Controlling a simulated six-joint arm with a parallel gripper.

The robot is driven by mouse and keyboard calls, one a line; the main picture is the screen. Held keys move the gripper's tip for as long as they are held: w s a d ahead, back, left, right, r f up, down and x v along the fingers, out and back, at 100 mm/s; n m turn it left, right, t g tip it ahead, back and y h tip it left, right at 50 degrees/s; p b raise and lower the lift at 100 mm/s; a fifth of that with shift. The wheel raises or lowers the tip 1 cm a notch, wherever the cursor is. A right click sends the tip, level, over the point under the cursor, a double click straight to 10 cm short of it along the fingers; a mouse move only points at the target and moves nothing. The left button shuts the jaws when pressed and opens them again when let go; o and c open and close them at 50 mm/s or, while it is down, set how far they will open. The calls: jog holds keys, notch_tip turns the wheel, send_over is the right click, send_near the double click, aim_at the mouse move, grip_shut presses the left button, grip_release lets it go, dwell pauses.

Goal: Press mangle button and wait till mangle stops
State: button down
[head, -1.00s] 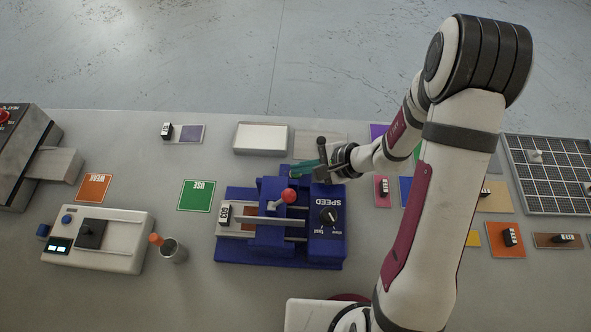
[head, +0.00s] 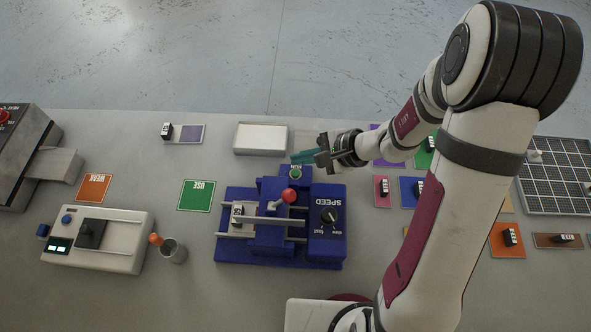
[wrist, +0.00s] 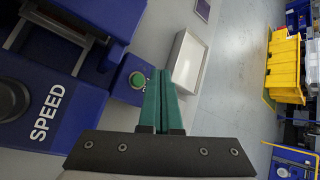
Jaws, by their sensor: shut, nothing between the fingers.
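The mangle (head: 265,250) is a blue machine in the middle of the table, with a red-knobbed lever (head: 288,196) and a SPEED dial (head: 330,216). Its green button (head: 295,173) sits on a blue block at the back. In the wrist view the button (wrist: 137,80) is uncovered, just left of the fingers. My gripper (head: 294,157) has its green fingers closed together, empty, just behind and apart from the button. A small labelled carrier (head: 237,214) lies on the left of the mangle, partly under its rails.
A white tray (head: 261,139) stands behind the mangle, close to the fingers. A cup with an orange-tipped tool (head: 173,251) and a white device (head: 98,240) stand at left. Coloured swatches lie at right under my arm.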

jog(key=shift+r, duration=1.15)
jog(key=s+a+r+n+g+h, duration=0.1)
jog(key=s+r+n+g, duration=0.1)
jog(key=s+r, duration=0.5)
jog(key=s+r+n+g, duration=0.2)
jog(key=s+r, duration=0.3)
jog(key=s, duration=0.4)
jog(key=s+d+f+n+t+h, duration=0.1)
jog(key=s+d+n+h, duration=0.2)
jog(key=d, duration=0.6)
jog(key=s+h, duration=0.2)
jog(key=h, duration=0.1)
jog(key=shift+s, duration=0.35)
